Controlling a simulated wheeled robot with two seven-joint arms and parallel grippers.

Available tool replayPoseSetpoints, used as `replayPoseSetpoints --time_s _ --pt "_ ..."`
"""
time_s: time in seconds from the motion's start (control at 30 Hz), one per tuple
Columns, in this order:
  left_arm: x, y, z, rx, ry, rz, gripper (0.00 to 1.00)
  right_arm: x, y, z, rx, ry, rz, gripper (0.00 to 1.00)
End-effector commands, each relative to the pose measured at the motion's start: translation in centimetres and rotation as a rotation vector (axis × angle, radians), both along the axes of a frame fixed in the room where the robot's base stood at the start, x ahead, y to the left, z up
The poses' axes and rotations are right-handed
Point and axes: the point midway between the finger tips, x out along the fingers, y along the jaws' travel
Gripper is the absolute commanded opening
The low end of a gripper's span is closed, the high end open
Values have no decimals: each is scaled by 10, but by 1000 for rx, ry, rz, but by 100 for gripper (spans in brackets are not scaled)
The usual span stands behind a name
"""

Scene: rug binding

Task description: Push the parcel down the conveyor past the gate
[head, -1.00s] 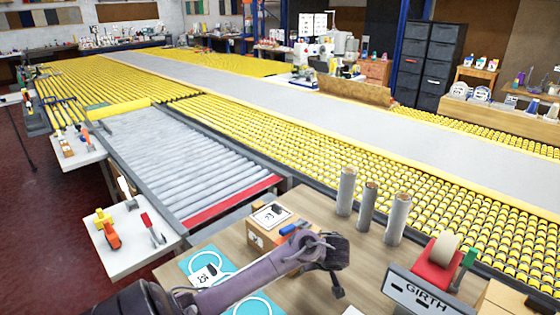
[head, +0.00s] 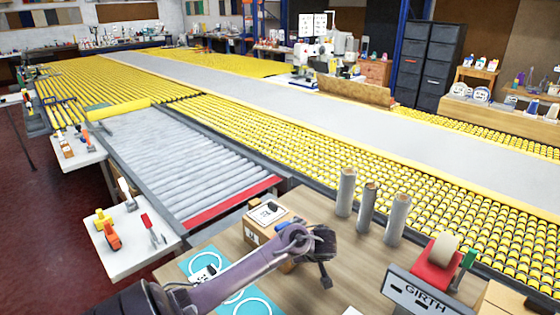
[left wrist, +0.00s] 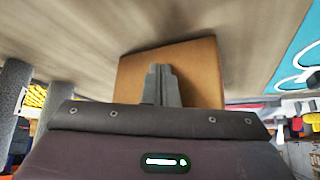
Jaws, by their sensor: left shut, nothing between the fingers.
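The parcel (head: 252,236) is a brown box with a white label on top. It stands on the wooden table near the red-edged end of the grey roller conveyor (head: 185,160). My left gripper (head: 325,281) is shut and empty, to the right of the parcel. My forearm hides the parcel's lower right part. In the left wrist view the shut fingers (left wrist: 160,84) overlap the brown parcel (left wrist: 203,75). I cannot tell whether they touch it. A yellow bar (head: 118,108), possibly the gate, crosses the conveyor's far end. My right gripper is not in view.
Three grey rolls (head: 367,208) stand right of the parcel. A tape dispenser with a GIRTH sign (head: 432,280) is at the lower right. A blue mat (head: 197,262) with white rings lies left of my arm. Yellow roller lanes (head: 300,145) run beyond the conveyor.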

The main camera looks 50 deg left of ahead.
Motion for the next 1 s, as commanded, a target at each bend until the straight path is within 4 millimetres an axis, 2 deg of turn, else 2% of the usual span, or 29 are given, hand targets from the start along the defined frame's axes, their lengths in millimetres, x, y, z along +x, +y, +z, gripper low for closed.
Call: replayPoseSetpoints --time_s 0.6,1.0 --pt "-1 38 0 2 1 1 0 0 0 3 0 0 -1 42" --pt "-1 43 0 1 0 0 0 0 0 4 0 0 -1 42"
